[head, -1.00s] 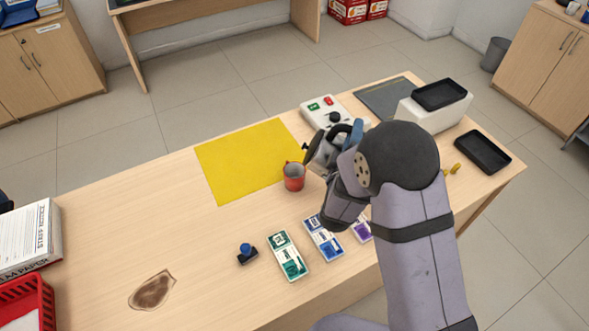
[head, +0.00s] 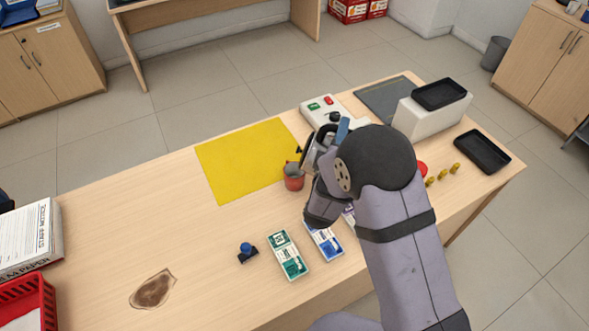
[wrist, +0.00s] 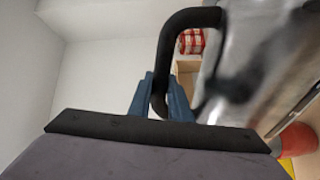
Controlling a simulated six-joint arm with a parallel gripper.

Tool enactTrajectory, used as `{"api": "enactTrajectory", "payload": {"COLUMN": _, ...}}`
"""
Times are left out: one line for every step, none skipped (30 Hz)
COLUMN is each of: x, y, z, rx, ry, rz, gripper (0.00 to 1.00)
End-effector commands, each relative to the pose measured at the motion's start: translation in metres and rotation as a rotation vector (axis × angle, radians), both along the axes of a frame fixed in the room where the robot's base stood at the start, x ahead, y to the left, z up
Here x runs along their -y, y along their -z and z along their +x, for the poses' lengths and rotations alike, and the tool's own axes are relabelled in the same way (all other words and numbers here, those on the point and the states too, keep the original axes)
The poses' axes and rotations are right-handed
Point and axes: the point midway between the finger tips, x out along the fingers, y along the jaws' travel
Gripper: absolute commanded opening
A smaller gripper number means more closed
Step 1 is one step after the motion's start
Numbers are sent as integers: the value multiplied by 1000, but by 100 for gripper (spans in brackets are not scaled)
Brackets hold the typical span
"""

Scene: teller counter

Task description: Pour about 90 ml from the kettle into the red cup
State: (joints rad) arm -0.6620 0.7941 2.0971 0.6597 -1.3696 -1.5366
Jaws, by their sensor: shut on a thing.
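The red cup (head: 293,179) stands upright on the counter at the lower right corner of the yellow sheet, and its inside looks grey. The kettle (head: 317,146) is held just above and to the right of the cup, mostly hidden behind my arm in the head view. In the wrist view the metal kettle body (wrist: 255,50) is blurred and tilted, and my gripper (wrist: 162,98) is shut on its black handle (wrist: 184,22). The red cup (wrist: 294,146) shows at the lower right there. I cannot see any liquid stream.
The yellow sheet (head: 240,160) lies left of the cup. A white control box (head: 325,108) stands behind the kettle. Black trays (head: 482,151) and small yellow pieces (head: 443,173) are at the right.

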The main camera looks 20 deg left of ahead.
Motion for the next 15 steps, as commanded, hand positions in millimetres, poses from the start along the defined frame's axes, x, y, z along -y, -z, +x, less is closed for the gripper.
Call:
{"api": "enactTrajectory", "payload": {"x": -3, "y": -5, "z": 1, "rx": 12, "ry": -1, "rz": -4, "gripper": 0}}
{"api": "enactTrajectory", "payload": {"x": -4, "y": -6, "z": 1, "rx": 12, "ry": -1, "rz": -8, "gripper": 0}}
{"api": "enactTrajectory", "payload": {"x": -5, "y": -6, "z": 1, "rx": 14, "ry": -1, "rz": -12, "gripper": 0}}
{"api": "enactTrajectory", "payload": {"x": -6, "y": -6, "z": 1, "rx": 13, "ry": 0, "rz": -15, "gripper": 0}}
{"api": "enactTrajectory", "payload": {"x": -7, "y": -6, "z": 1, "rx": 13, "ry": 0, "rz": -18, "gripper": 0}}
{"api": "enactTrajectory", "payload": {"x": -8, "y": -6, "z": 1, "rx": 14, "ry": 0, "rz": -24, "gripper": 0}}
{"api": "enactTrajectory", "payload": {"x": -9, "y": -6, "z": 1, "rx": 14, "ry": 0, "rz": -29, "gripper": 0}}
{"api": "enactTrajectory", "payload": {"x": -10, "y": -6, "z": 1, "rx": 14, "ry": 0, "rz": -33, "gripper": 0}}
{"api": "enactTrajectory", "payload": {"x": -12, "y": -6, "z": 1, "rx": 13, "ry": 0, "rz": -38, "gripper": 0}}
{"api": "enactTrajectory", "payload": {"x": -13, "y": -6, "z": 1, "rx": 13, "ry": -1, "rz": -42, "gripper": 0}}
{"api": "enactTrajectory", "payload": {"x": -14, "y": -6, "z": 1, "rx": 13, "ry": -1, "rz": -46, "gripper": 0}}
{"api": "enactTrajectory", "payload": {"x": -15, "y": -6, "z": 1, "rx": 13, "ry": -1, "rz": -52, "gripper": 0}}
{"api": "enactTrajectory", "payload": {"x": -17, "y": -6, "z": 1, "rx": 13, "ry": -1, "rz": -56, "gripper": 0}}
{"api": "enactTrajectory", "payload": {"x": -17, "y": -6, "z": 1, "rx": 13, "ry": 0, "rz": -59, "gripper": 0}}
{"api": "enactTrajectory", "payload": {"x": -19, "y": -6, "z": 1, "rx": 14, "ry": 0, "rz": -64, "gripper": 0}}
